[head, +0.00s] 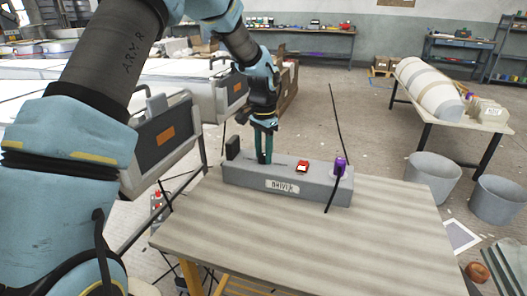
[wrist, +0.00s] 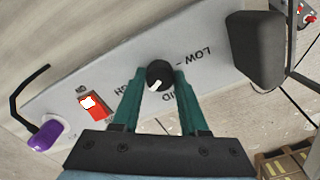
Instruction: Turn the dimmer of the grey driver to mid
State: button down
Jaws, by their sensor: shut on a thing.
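The grey driver (head: 240,185) is a long box lying on the table, with a "DRIVER" label on its front. Its dimmer (wrist: 160,74) is a round black knob with a white pointer mark, seen in the wrist view; the fingers hide it in the head view. The mark points down and slightly left in the wrist view. "LOW" is printed to the knob's right; partly hidden "MID" and "HIGH" lettering shows below and lower left. My gripper (head: 263,160) reaches down to the driver, its teal fingers closed on the knob's two sides, also in the wrist view (wrist: 163,80).
A red switch (head: 302,167) and a purple plug (head: 340,166) with a black cable sit right of the knob. A dark block (head: 232,147) stands at the driver's left end. The striped table (head: 290,235) is clear in front. Two grey bins (head: 432,178) stand at right.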

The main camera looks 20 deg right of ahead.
aim_at(264, 155)
jog(key=n+p, duration=0.1)
jog(key=n, duration=0.5)
jog(key=shift+r, duration=0.1)
jog(key=n+p, duration=0.1)
jog(key=n, duration=0.5)
jog(key=shift+n+p, duration=0.3)
jog(key=shift+p, duration=0.05)
jog(key=shift+c, duration=2.2)
grip_release()
notch_tip(264, 155, up, 11)
jog(key=b, duration=0.1)
jog(key=shift+f, duration=0.2)
